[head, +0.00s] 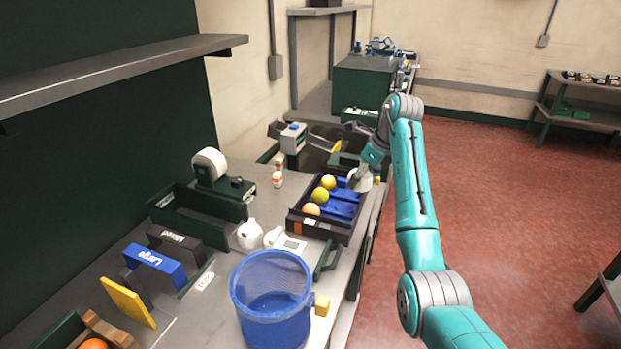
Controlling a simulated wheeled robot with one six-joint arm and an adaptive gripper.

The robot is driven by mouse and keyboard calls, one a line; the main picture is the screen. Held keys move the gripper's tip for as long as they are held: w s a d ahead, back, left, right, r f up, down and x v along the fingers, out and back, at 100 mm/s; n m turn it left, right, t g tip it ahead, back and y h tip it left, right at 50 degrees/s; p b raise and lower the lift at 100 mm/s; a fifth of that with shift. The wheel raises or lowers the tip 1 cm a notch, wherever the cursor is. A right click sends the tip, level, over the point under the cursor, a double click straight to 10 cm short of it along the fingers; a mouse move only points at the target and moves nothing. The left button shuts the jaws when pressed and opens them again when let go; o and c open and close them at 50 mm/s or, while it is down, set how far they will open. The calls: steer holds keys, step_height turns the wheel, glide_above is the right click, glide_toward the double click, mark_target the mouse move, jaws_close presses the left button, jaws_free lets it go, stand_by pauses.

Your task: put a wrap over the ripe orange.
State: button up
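A dark tray (345,238) on the bench holds three round fruits in a row along its left side. The nearest fruit (311,209) is the most orange, the middle one (320,195) is yellow-green and the far one (328,182) is yellow. Blue dividers (343,209) lie to their right. My gripper (362,180) is over the tray's far right corner, right of the far fruit. A pale grey-white shape shows at its end; I cannot tell whether it is a wrap or part of the gripper. Its fingers are not clear.
A blue mesh bin (272,305) stands at the front. White rounded objects (249,234) sit left of the tray. A tape dispenser (215,172), dark bin (190,222) and label boards (155,264) stand further left. Open floor (500,200) lies right of the bench.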

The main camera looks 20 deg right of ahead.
mark_target(309, 207)
steer(key=a+n, duration=0.1)
steer(key=a, duration=0.3)
steer(key=w+a+n, duration=0.1)
steer(key=a, duration=0.4)
steer(key=w+a, duration=0.1)
steer(key=a, duration=0.3)
steer(key=shift+a+r+n+g+y, duration=0.15)
steer(key=shift+a+n+g+y, duration=0.15)
steer(key=shift+n+g+y, duration=0.1)
steer(key=shift+f, duration=4.45)
steer(key=shift+s+a+f, duration=0.1)
steer(key=shift+s+a, duration=0.1)
steer(key=shift+s, duration=0.1)
steer(key=o, duration=0.8)
steer(key=shift+r, duration=4.05)
